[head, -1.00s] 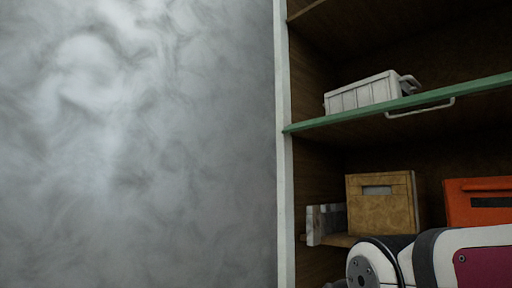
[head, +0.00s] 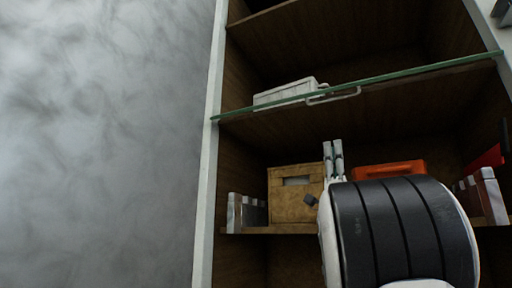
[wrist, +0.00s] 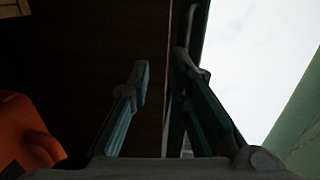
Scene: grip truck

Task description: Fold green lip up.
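The green lip (head: 430,70) runs along the front edge of the upper shelf, seen nearly edge-on as a thin strip in the head view. A pale bar handle (head: 335,95) is fixed to it near the middle. My gripper (head: 332,146) points up below the handle, apart from it in the picture. In the wrist view my gripper (wrist: 162,66) has a gap between its fingertips and nothing between them. A curved grey bar, seemingly the handle (wrist: 189,28), shows just beyond the right fingertip; whether they touch is unclear.
A white crate (head: 284,93) sits on the upper shelf. On the lower shelf are a tan box (head: 290,207), an orange bin (head: 390,169), partly hidden by my arm, and grey-white items (head: 246,212). A white cabinet post (head: 208,190) stands left. Open grey space lies further left.

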